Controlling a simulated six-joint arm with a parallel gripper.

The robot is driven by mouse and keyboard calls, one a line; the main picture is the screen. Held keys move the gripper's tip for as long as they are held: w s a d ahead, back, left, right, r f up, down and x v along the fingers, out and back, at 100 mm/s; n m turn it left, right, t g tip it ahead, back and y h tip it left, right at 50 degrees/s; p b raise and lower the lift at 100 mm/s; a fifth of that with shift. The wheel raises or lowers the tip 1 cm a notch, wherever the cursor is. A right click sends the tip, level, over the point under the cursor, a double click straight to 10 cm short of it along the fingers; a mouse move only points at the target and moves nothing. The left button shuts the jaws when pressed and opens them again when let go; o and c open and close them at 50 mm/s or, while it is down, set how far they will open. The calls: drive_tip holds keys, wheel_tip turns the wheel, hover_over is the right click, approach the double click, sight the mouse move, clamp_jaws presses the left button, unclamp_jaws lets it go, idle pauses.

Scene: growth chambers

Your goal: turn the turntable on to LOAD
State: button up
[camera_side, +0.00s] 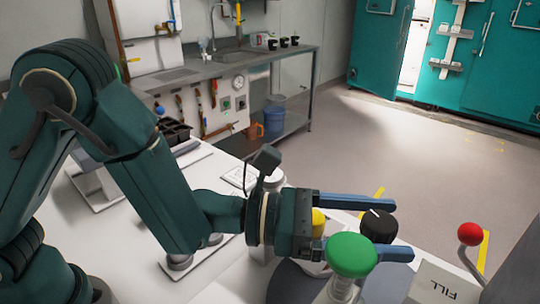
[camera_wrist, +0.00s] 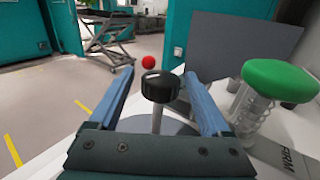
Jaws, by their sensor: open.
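The turntable (camera_side: 288,286) shows as a grey disc low in the side view, largely hidden by my arm and the things above it. A black knob (camera_side: 378,227) with a white mark stands near it; in the wrist view the knob (camera_wrist: 160,87) sits on a thin post. My gripper (camera_side: 403,230) is open, with its two blue fingers on either side of the knob; the wrist view also shows the gripper (camera_wrist: 160,72) with gaps between knob and fingers. I see no LOAD marking.
A green-capped post (camera_side: 351,256) with a spring stands close to one finger. A yellow cap (camera_side: 318,222) is partly behind my gripper. A red ball lever (camera_side: 469,235) stands beyond the fingertips. A grey panel (camera_wrist: 240,45) rises behind in the wrist view.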

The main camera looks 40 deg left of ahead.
drive_tip(key=shift+c, duration=0.4)
clamp_jaws()
drive_tip(key=shift+m+g+h, duration=0.6)
drive_tip(key=shift+m+g, duration=0.1)
drive_tip(key=shift+g, duration=0.3)
drive_tip(key=shift+o, duration=0.4)
unclamp_jaws()
drive_tip(key=shift+v, duration=2.55)
